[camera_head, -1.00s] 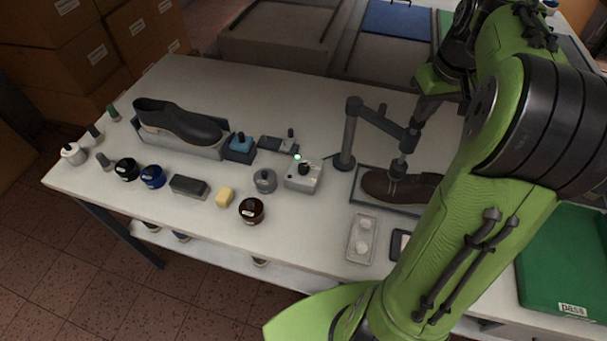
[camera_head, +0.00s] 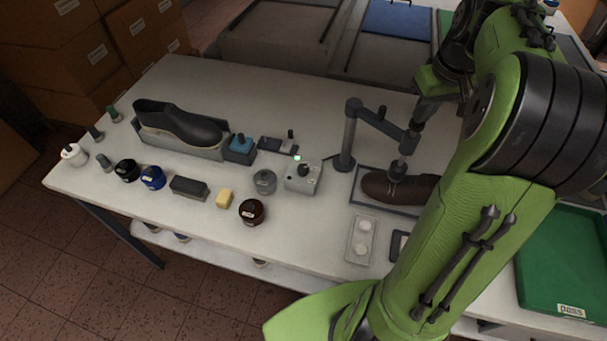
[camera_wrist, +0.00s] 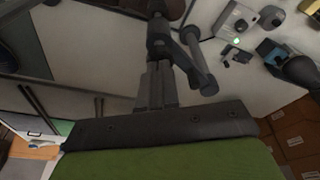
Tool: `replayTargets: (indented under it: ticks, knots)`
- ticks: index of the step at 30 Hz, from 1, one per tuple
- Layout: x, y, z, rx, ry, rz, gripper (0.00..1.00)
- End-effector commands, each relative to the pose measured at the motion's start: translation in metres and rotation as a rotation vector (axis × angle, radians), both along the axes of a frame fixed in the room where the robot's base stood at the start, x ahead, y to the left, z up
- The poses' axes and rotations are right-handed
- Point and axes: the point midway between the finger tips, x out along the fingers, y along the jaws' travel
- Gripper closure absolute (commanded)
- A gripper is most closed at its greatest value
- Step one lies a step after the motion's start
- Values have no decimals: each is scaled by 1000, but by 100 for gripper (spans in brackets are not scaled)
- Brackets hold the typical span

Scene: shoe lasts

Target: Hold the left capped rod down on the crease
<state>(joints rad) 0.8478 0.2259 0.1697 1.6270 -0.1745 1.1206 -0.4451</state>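A brown shoe (camera_head: 380,187) lies on a dark-edged plate under a grey stand (camera_head: 346,137). The stand's jointed arm reaches right and carries an upright dark rod (camera_head: 406,152), whose lower end is at the top of the shoe. My gripper (camera_head: 421,106) is above this rod, partly hidden by my arm. In the wrist view my gripper's fingers (camera_wrist: 156,68) are close together and look shut, pointing at the dark rod head (camera_wrist: 158,44). They appear to touch it, but the contact is unclear.
A grey box with a green light (camera_head: 303,177) stands left of the stand. A small tray with two white discs (camera_head: 361,240) lies near the front edge.

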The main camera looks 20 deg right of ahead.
Motion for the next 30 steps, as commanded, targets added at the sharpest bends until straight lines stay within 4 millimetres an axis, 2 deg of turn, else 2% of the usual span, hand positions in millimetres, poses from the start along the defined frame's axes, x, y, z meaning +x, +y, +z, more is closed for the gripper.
replayTargets:
  ticks: [26, 30]
  knots:
    - [0, 0, 0, 3, 2, 1, 100]
    - [0, 0, 5, 2, 2, 0, 100]
